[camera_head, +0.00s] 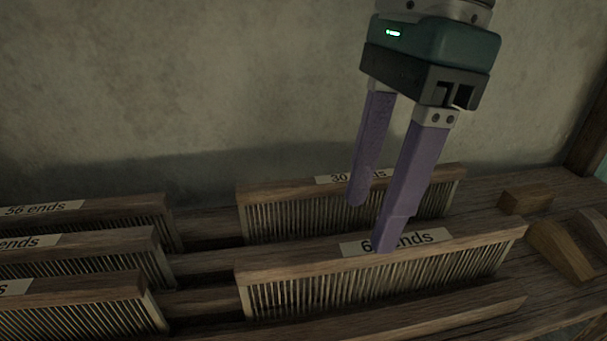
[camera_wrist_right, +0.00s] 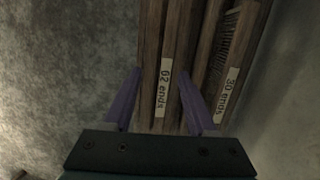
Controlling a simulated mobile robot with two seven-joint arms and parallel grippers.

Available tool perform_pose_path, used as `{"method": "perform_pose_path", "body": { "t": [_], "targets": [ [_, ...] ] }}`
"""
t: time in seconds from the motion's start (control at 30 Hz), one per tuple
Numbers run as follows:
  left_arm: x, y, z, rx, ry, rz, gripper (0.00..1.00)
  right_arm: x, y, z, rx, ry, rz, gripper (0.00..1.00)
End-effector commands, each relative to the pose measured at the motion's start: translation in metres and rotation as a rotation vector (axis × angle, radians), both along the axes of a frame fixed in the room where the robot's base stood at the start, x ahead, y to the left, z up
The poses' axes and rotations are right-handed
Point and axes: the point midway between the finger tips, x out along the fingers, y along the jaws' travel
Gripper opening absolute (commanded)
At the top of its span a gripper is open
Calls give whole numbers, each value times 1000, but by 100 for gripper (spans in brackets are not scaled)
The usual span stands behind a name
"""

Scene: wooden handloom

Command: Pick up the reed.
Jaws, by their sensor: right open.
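The reeds are wooden-topped combs with thin vertical teeth, standing in a slotted wooden rack. The front right one (camera_head: 290,265) has a paper label partly hidden by my finger in the head view; in the right wrist view the label on this reed (camera_wrist_right: 164,90) reads "62 ends". Behind it stands the "30 ends" reed (camera_head: 285,190), also in the right wrist view (camera_wrist_right: 229,92). My right gripper (camera_head: 372,226) is open and points down over the front right reed. In the wrist view its purple fingers (camera_wrist_right: 160,80) lie to either side of that label. Contact cannot be told. My left gripper is out of view.
More labelled reeds stand in the left part of the rack, one reading "56 ends" (camera_head: 85,210). A small wooden block (camera_head: 528,200) and a curved wooden piece (camera_head: 560,250) lie at right. A plaster wall (camera_head: 180,90) rises close behind.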

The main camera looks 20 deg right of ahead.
Motion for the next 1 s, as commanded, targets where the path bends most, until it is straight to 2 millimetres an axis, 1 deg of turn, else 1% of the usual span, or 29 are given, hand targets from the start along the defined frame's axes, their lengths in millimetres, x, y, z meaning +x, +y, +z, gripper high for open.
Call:
{"method": "perform_pose_path", "body": {
  "t": [0.03, 0.1, 0.2, 0.27, 0.4, 0.67, 0.83, 0.9, 1.0],
  "targets": [
    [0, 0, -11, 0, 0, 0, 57, 4, -18, -9, -74, -9, -12, 57],
    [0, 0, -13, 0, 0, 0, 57, 7, -34, -9, -141, -11, -21, 57],
    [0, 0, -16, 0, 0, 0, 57, 7, -42, -14, -176, -10, -25, 57],
    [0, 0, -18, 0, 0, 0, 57, 6, -42, -22, -177, -8, -25, 57],
    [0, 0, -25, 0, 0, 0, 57, 6, -41, -45, -174, -6, -24, 57],
    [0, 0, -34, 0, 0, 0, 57, 2, -39, -70, -171, -6, -23, 57],
    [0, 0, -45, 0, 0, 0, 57, -2, -37, -98, -171, -7, -25, 57],
    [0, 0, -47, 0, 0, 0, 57, -2, -37, -105, -170, -8, -24, 57],
    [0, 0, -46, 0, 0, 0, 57, -1, -37, -106, -170, -10, -23, 57]
  ]
}}
